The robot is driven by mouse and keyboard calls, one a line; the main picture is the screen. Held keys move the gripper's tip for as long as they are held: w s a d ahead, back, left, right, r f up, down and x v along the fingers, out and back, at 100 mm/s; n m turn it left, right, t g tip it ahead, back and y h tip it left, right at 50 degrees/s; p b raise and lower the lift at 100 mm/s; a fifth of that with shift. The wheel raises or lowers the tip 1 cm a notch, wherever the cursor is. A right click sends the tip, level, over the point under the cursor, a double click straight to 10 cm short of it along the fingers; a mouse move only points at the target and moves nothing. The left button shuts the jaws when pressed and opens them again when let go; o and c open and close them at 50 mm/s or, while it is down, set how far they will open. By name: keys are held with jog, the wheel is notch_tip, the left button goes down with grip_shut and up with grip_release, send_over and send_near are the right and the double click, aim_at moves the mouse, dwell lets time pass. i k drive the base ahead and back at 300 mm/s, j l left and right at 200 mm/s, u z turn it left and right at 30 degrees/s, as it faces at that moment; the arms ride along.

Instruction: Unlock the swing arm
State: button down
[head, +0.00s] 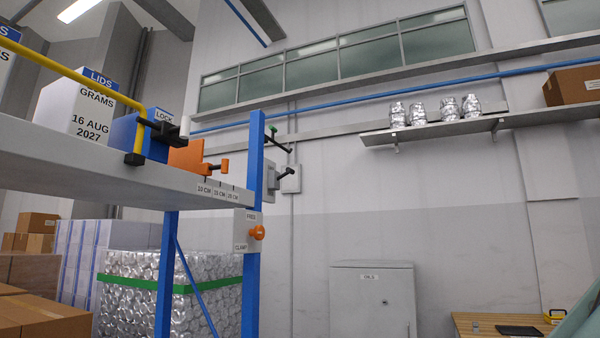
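A yellow bar (75,74), which looks like the swing arm, runs from the upper left down to a yellow upright beside a blue block (123,133) on a grey bench. A white label reading LOCK (164,115) stands behind a dark lever with a pale end (168,131). Whether the lever is in its locked position I cannot tell. An orange block (187,157) with an orange knob sits to the right. A plate marked FREE and CLAMP (246,230) with an orange knob (257,233) is on the blue post. My gripper is not in view.
The grey bench (90,172) carries a LIDS box (85,105) and a 10, 15 and 20 CM scale. A blue post (252,170) holds black levers (278,140). Wrapped cans and cartons stand below. A grey cabinet (372,300) stands right of centre.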

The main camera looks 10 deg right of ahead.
aim_at(288, 170)
jog(key=i+l+u, duration=0.15)
jog(key=i+l, duration=0.85)
jog(key=i, duration=0.05)
